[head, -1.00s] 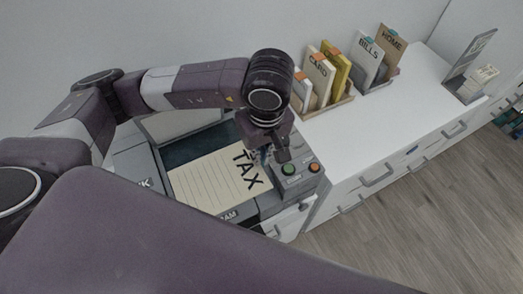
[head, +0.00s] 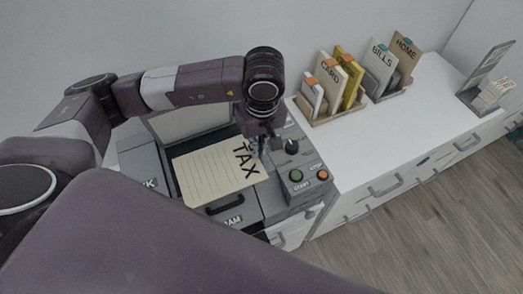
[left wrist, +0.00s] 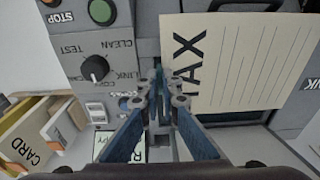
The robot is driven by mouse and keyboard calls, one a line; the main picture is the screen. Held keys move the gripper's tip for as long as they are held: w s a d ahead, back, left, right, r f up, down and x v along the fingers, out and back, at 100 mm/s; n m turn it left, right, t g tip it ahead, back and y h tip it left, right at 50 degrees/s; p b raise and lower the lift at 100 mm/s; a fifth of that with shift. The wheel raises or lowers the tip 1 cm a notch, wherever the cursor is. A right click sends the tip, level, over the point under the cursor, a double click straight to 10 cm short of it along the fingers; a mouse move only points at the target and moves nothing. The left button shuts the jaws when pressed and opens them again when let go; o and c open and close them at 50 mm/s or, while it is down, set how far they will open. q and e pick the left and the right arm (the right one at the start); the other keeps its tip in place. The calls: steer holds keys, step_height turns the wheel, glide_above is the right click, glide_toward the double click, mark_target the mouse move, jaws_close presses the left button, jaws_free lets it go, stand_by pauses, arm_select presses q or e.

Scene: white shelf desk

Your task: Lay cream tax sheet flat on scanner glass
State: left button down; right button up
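The cream tax sheet (head: 212,174), with TAX printed on its right end, lies over the scanner bed in the head view. It also shows in the left wrist view (left wrist: 245,62). The sheet hides most of the dark scanner glass (left wrist: 240,116); I cannot tell whether it touches the glass or hovers just above. My left gripper (head: 262,148) is at the sheet's TAX end. In the left wrist view its fingers (left wrist: 160,88) come together at the sheet's edge and appear to pinch it. My right gripper is not in view.
The scanner lid (head: 190,122) stands open behind the bed. The control panel, with a green start button (head: 296,175) and a dark knob (head: 291,146), is close to the right of my gripper. File holders (head: 340,112) stand at the back right. The white desktop in front of them is clear.

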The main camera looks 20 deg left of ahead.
arm_select(q)
steer(key=shift+w+a+f+b, duration=0.4)
steer(key=shift+w+a+f, duration=0.6)
steer(key=shift+a, duration=0.15)
steer(key=shift+w+a+f, duration=0.3)
steer(key=shift+w+a, duration=0.35)
steer(key=shift+a, duration=0.05)
steer(key=shift+w+a+f, duration=0.25)
steer(key=shift+w+a, duration=0.35)
steer(key=shift+a, duration=0.1)
steer(key=shift+w+a+f+b, duration=0.1)
steer(key=shift+f+b, duration=0.2)
steer(key=shift+b, duration=0.1)
steer(key=shift+f+b, duration=0.2)
steer(key=shift+b, duration=0.2)
steer(key=c, duration=2.1)
jaws_free()
